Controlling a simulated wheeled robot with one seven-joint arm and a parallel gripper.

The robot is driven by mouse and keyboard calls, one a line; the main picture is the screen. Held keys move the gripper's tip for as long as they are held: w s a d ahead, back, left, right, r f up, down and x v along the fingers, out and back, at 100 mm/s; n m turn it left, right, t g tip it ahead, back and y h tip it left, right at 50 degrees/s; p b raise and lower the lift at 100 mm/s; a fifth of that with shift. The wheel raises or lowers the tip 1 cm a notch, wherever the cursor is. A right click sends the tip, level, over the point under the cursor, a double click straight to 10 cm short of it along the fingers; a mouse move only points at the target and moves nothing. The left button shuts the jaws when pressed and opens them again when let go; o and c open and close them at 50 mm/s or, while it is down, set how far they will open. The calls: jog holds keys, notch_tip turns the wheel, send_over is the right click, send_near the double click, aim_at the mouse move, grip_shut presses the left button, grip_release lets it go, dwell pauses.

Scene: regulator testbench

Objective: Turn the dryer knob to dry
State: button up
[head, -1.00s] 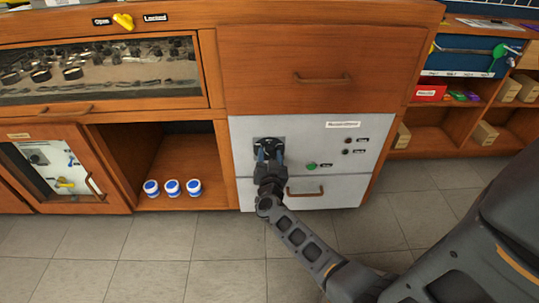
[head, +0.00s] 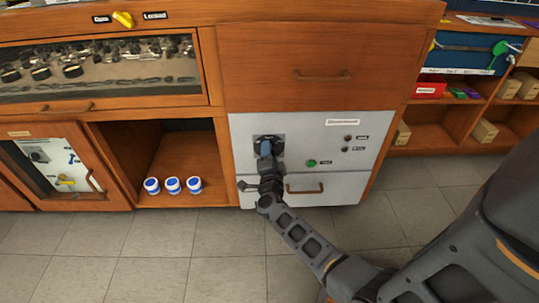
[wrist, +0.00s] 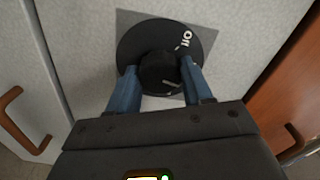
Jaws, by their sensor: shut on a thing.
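The dial (head: 276,141) sits on a grey square plate on the white front panel in the head view. My gripper (head: 265,148) reaches it from the front. In the wrist view my gripper (wrist: 159,68) has its two blue fingers on either side of the knob, shut on it. A white line shows on the knob's face. The fingers hide part of the dial.
A green button (head: 311,163) and two small dark knobs or buttons lie right of the dial. A drawer with a brown handle (head: 305,190) is just below my gripper. White jars with blue lids (head: 172,185) stand in the open cubby at left. The floor in front is clear.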

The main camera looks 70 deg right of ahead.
jog(key=shift+f+m+b, duration=0.1)
jog(key=shift+m+b, duration=1.2)
jog(key=shift+m, duration=3.5)
jog(key=o, duration=1)
jog(key=shift+o, duration=0.2)
jog(key=p+v, duration=0.2)
jog(key=v, duration=0.5)
jog(key=shift+a, duration=0.4)
jog(key=shift+s+a, duration=0.1)
jog(key=shift+s, duration=0.1)
